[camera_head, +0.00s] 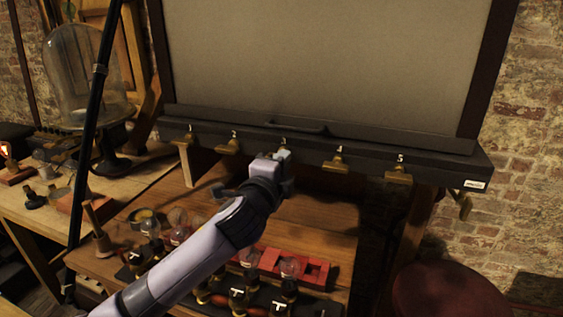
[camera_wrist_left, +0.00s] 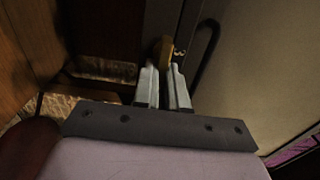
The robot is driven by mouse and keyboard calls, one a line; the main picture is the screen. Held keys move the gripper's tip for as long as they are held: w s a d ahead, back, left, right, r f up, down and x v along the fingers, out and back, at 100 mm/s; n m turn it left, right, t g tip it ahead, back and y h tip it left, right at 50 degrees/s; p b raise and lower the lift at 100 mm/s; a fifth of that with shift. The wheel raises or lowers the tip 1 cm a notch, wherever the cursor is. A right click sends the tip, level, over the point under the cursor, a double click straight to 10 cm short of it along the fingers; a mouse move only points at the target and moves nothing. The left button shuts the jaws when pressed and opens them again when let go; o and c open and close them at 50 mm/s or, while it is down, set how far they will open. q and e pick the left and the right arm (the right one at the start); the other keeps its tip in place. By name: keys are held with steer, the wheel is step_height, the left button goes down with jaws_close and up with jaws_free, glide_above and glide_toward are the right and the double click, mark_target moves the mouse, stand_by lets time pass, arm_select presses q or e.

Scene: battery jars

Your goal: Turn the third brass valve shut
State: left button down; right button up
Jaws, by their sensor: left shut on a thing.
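A row of small brass valves with number labels runs along the dark ledge (camera_head: 310,145) under a large grey panel. The first (camera_head: 187,137), second (camera_head: 228,146), fourth (camera_head: 337,161) and fifth (camera_head: 399,174) valves show clear of the arm. My left gripper (camera_head: 283,156) is at the third place in the row and hides that valve in the head view. In the left wrist view the third brass valve (camera_wrist_left: 163,47) shows beyond the fingers, beside a label "3". The left gripper (camera_wrist_left: 163,88) is shut on this valve. My right gripper is not in view.
A wooden bench below holds a red rack (camera_head: 314,272), several glass bulbs and black blocks. A glass bell jar (camera_head: 78,75) stands at left. A thin black pole (camera_head: 90,125) rises at left. A round red stool (camera_head: 445,292) is at lower right.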

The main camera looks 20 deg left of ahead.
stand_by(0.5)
arm_select(q)
steer(key=c, duration=1.2)
jaws_free()
steer(key=shift+s+a+b, duration=0.15)
steer(key=shift+s+b, duration=0.35)
steer(key=shift+s, duration=3.1)
steer(key=shift+f, duration=0.1)
